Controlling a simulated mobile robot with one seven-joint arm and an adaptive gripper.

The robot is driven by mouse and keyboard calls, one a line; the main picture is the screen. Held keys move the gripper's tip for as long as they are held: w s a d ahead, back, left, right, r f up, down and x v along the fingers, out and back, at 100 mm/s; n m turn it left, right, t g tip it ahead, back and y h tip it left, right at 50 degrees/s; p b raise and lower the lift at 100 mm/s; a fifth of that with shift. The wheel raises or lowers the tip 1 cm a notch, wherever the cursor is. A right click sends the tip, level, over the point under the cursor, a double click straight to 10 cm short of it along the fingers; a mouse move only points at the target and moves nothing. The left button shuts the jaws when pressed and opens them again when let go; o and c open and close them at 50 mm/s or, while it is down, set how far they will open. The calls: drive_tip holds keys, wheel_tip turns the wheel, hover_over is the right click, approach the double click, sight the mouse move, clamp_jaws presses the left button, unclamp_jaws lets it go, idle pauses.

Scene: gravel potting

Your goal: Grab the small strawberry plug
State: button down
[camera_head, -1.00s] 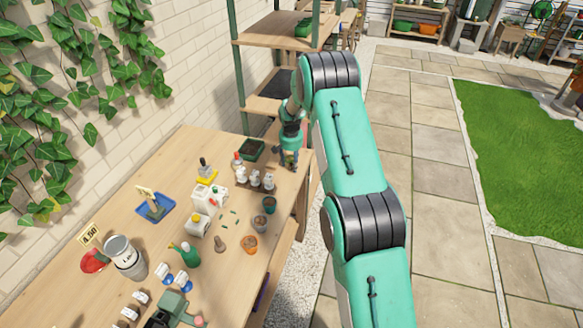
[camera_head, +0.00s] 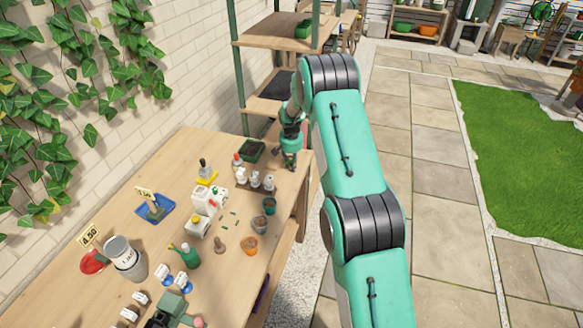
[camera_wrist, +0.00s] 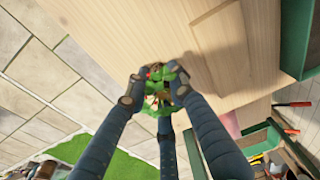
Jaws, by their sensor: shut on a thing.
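The small strawberry plug (camera_wrist: 160,88) shows in the wrist view as a clump of green leaves with small red and yellow spots. My gripper (camera_wrist: 165,92) is shut on it, with its fingers closed around the leaves and hiding much of the plug. In the head view my gripper (camera_head: 290,160) is at the far right end of the wooden table (camera_head: 110,228), near the table edge. The plug is too small to make out clearly in the head view. I cannot tell whether it touches the table.
A dark green tray (camera_head: 251,151) lies just left of my gripper. White bottles (camera_head: 254,180) stand close in front. Small pots (camera_head: 269,205) and an orange pot (camera_head: 249,245) stand along the right edge. A shelf rack (camera_head: 268,106) rises behind the table.

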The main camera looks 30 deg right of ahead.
drive_tip(key=shift+r, duration=0.1)
drive_tip(key=shift+r, duration=0.5)
drive_tip(key=shift+s+r+p, duration=0.2)
drive_tip(key=shift+r+p, duration=0.3)
drive_tip(key=shift+r, duration=0.75)
drive_tip(key=s+a+p, duration=0.1)
drive_tip(key=s+a, duration=0.1)
drive_tip(key=s, duration=0.5)
drive_tip(key=s+a+r, duration=0.1)
drive_tip(key=s+a, duration=0.1)
drive_tip(key=s, duration=0.6)
drive_tip(key=shift+a+r+p, duration=0.15)
drive_tip(key=shift+a+p, duration=0.1)
drive_tip(key=shift+p, duration=0.1)
